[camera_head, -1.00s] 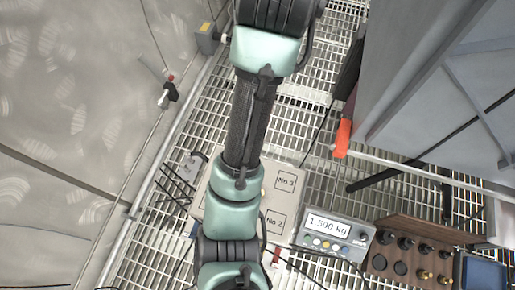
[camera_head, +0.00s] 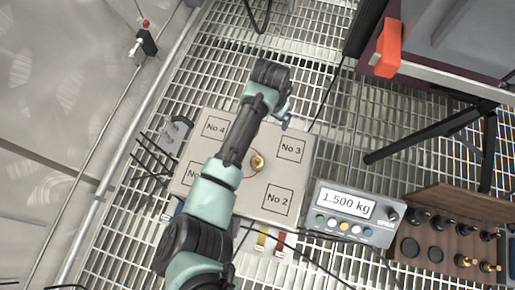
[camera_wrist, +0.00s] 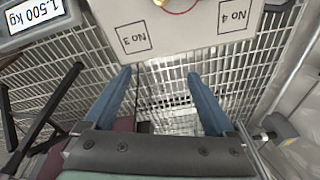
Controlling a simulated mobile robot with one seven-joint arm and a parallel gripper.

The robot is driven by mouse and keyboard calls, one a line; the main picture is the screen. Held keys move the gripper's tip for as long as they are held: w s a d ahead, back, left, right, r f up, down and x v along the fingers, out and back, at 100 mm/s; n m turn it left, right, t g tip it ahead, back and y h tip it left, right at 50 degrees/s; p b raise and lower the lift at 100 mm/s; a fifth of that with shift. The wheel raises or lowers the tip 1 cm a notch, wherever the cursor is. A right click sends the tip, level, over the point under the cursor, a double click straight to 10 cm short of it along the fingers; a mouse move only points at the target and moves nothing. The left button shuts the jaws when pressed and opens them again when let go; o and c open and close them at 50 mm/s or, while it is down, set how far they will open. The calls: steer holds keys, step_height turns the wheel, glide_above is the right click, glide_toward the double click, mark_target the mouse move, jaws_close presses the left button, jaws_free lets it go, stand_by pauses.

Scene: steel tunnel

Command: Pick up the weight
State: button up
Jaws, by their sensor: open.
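A brass weight (camera_head: 257,161) stands near the middle of the grey scale plate (camera_head: 228,124), between squares marked No 2, No 3 and No 4. In the wrist view only a sliver of it (camera_wrist: 161,3) shows at the top edge, beside a red curved line. My gripper (camera_wrist: 158,73) is open and empty; its two blue fingers point toward the grating just beyond the plate's edge. In the head view my gripper (camera_head: 285,118) is small and partly hidden by the wrist, above the plate's far edge near No 3. My forearm covers the plate's left part.
A display box (camera_head: 351,210) reading 1.500 kg stands right of the plate. A wooden holder (camera_head: 465,203) with black and brass weights is farther right. A grey cabinet with an orange part (camera_head: 388,48) is upper right. Cables lie on the grating; a rail (camera_head: 128,140) runs left.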

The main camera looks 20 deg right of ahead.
steer(key=g+y+b, duration=0.1)
steer(key=g+b, duration=0.1)
steer(key=b, duration=0.1)
glide_above(258, 158)
step_height(258, 158, down, 9)
step_height(258, 158, down, 6)
steer(key=b, duration=0.4)
steer(key=shift+s+d+f, duration=0.15)
steer(key=f+b, duration=0.6)
steer(key=shift+w+a, duration=0.2)
steer(key=shift+r, duration=0.1)
jaws_close()
